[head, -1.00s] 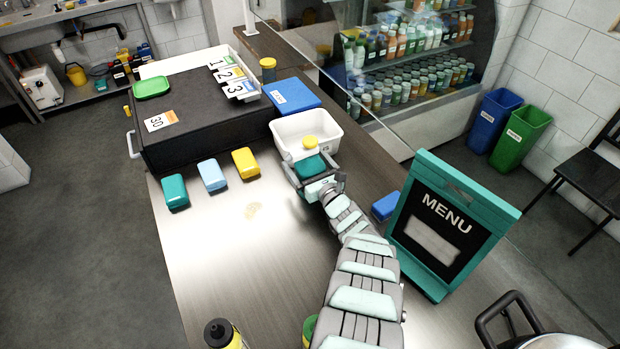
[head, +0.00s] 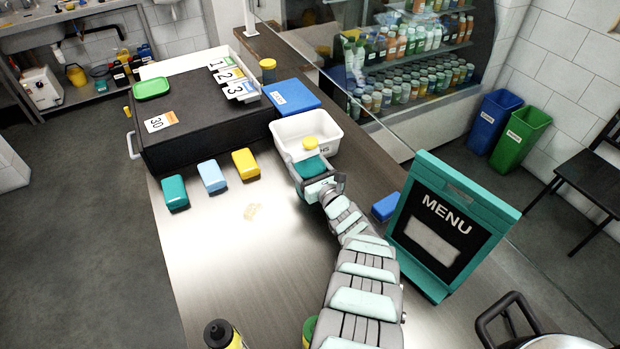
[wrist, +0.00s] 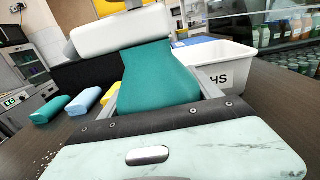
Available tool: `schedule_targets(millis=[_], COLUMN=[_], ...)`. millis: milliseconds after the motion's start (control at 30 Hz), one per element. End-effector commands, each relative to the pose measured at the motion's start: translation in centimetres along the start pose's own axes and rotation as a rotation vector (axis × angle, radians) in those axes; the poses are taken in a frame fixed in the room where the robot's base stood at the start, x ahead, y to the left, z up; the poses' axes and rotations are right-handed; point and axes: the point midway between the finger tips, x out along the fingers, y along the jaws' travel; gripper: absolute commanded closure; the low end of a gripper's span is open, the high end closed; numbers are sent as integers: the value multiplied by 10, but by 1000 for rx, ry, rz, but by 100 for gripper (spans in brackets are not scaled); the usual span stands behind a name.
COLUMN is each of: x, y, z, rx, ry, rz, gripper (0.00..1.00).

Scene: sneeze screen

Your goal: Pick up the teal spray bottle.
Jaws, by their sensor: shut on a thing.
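The teal spray bottle (head: 313,168) is between the fingers of my gripper (head: 315,180), just on the near side of the white tub. In the wrist view its teal body (wrist: 158,75) fills the middle, with a finger on each side. A pale rounded part and a bit of yellow show above it. My gripper is shut on the bottle. The frames do not show clearly whether its base touches the counter.
The white tub (head: 284,130) stands close behind the bottle. Teal, light blue and yellow boxes (head: 244,164) sit to the left by the black case (head: 190,120). A blue box (head: 385,207) and the menu board (head: 440,228) stand right. The steel counter at left front is mostly clear.

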Motion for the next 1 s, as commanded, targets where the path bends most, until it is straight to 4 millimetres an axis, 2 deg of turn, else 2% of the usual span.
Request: schedule_targets(millis=[67, 400, 767, 867, 1000], x=[0, 0, 0, 0, 2], y=[0, 0, 0, 0, 0], z=[0, 0, 3, 9, 25], rx=[0, 0, 0, 0, -1], ry=[0, 0, 0, 0, -4], rz=[0, 0, 0, 0, 2], gripper=[70, 98, 98, 98, 98])
